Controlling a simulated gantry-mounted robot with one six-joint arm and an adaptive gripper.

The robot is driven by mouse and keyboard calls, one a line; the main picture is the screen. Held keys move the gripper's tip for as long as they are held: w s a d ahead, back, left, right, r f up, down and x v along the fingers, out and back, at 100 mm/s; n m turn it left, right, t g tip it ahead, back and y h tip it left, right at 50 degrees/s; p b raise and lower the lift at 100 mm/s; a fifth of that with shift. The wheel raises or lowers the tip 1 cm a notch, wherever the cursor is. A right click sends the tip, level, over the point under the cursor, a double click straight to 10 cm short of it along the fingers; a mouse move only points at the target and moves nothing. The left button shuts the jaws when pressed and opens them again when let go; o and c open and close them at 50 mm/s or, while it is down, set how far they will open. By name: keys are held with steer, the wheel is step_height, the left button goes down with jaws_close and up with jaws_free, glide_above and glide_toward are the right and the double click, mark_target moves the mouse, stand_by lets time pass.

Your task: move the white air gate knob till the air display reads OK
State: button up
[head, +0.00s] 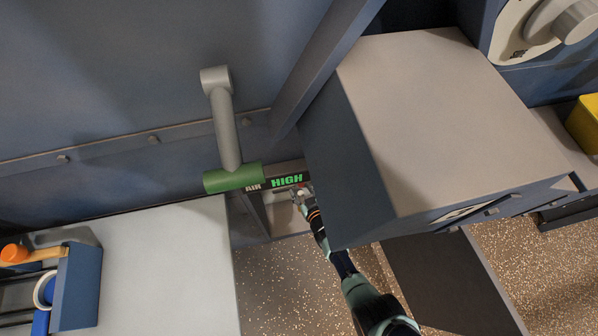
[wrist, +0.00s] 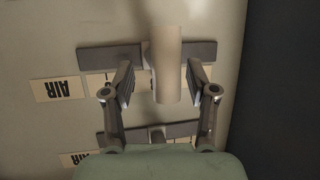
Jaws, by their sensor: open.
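The air display (head: 287,181) reads HIGH in green letters in the head view, beside an AIR label. In the wrist view the pale air gate knob (wrist: 167,65) stands out from a dark horizontal slot plate (wrist: 95,58) with an AIR label (wrist: 59,89) to its left. My gripper (wrist: 162,82) is open, with one finger on each side of the knob; contact is not clear. In the head view my gripper (head: 301,194) is small and partly hidden below the display.
A large grey box housing (head: 435,110) stands right of my arm. A green-ended handle (head: 232,178) juts out left of the display. A second dark plate (wrist: 180,131) lies below the knob. A pale bench (head: 160,270) is at lower left.

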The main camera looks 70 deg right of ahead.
steer(key=shift+w+d+f, duration=0.3)
steer(key=shift+d+f, duration=0.05)
steer(key=shift+f, duration=0.1)
steer(key=shift+w+d+r, duration=0.1)
steer(key=shift+w+d, duration=0.05)
steer(key=shift+w, duration=0.05)
steer(key=shift+c, duration=0.2)
jaws_close()
